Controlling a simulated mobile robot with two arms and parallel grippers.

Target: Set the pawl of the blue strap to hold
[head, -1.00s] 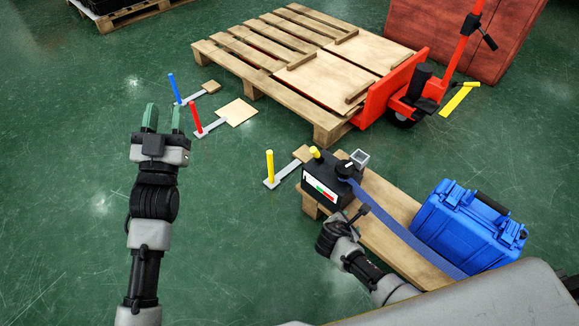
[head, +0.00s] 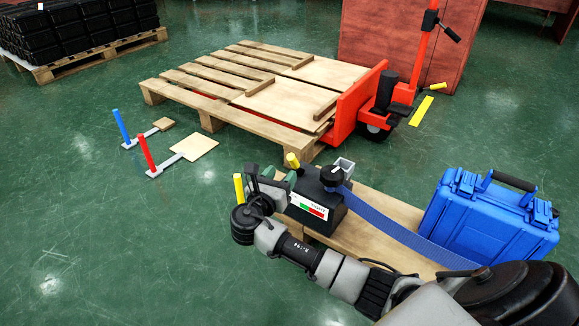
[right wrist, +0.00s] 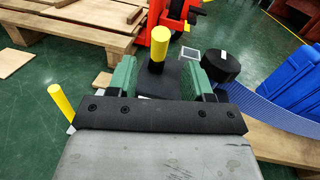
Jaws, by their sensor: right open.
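The ratchet box (head: 316,200) is black with a green-and-red label and sits on a wooden plank. A short yellow lever (head: 293,160) stands at its back left, also seen in the right wrist view (right wrist: 157,45). The blue strap (head: 390,225) runs from beside the box's black knob (head: 332,176) to the right. My right gripper (head: 272,184) is at the box's left end. In the right wrist view its green fingers (right wrist: 156,78) are open, with the yellow lever upright between and just beyond them; contact cannot be told. My left gripper is out of view.
A blue case (head: 490,218) stands at the right on the plank (head: 375,205). A yellow post (head: 239,188) rises right beside my gripper. Red (head: 147,153) and blue (head: 121,127) posts stand left. A pallet (head: 215,95) and red pallet jack (head: 357,105) are behind.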

